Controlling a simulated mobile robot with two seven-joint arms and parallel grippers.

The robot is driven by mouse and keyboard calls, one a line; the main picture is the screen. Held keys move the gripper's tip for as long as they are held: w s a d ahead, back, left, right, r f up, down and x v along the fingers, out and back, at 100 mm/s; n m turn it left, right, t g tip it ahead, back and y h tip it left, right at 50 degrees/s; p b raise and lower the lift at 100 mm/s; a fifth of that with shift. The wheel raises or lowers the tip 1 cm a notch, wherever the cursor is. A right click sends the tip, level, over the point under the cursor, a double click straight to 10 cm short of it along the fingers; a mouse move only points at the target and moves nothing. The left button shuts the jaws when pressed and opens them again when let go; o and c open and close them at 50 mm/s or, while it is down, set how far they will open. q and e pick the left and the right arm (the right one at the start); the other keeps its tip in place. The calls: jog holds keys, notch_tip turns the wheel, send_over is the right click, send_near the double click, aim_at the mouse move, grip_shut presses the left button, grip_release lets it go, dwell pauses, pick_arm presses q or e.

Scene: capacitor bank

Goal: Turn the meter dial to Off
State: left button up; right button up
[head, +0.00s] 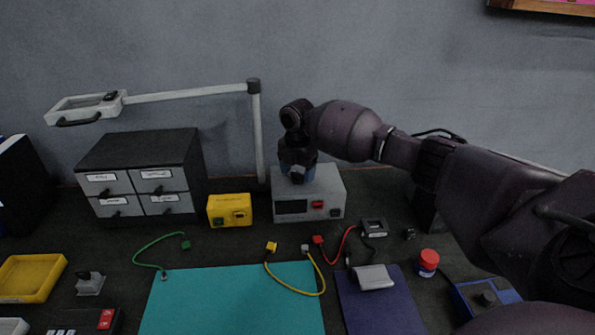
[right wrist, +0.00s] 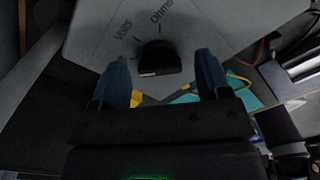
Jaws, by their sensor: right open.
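The meter (head: 333,184) is a light grey box with a dark display and a red button on its front, at the back of the bench. In the right wrist view its top (right wrist: 215,25) carries a black dial (right wrist: 158,55), with the words "Volts" and "Ohms" printed beyond it. A pale mark shows on the dial's near side; I cannot read any "Off" label. My right gripper (head: 298,172) points down over the meter. In the right wrist view its blue fingers (right wrist: 161,62) are open, one on each side of the dial, with gaps to it. My left gripper is not in view.
A yellow box (head: 230,211) and a drawer cabinet (head: 140,160) stand left of the meter. A lamp post (head: 257,140) rises close behind it. Coloured leads, a teal mat (head: 235,300) and a red-capped jar (head: 428,262) lie in front.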

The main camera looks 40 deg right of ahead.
aim_at(297, 173)
notch_tip(297, 173, up, 9)
jog(key=shift+r+p, duration=0.1)
jog(key=shift+p, duration=0.75)
jog(key=shift+r, duration=0.8)
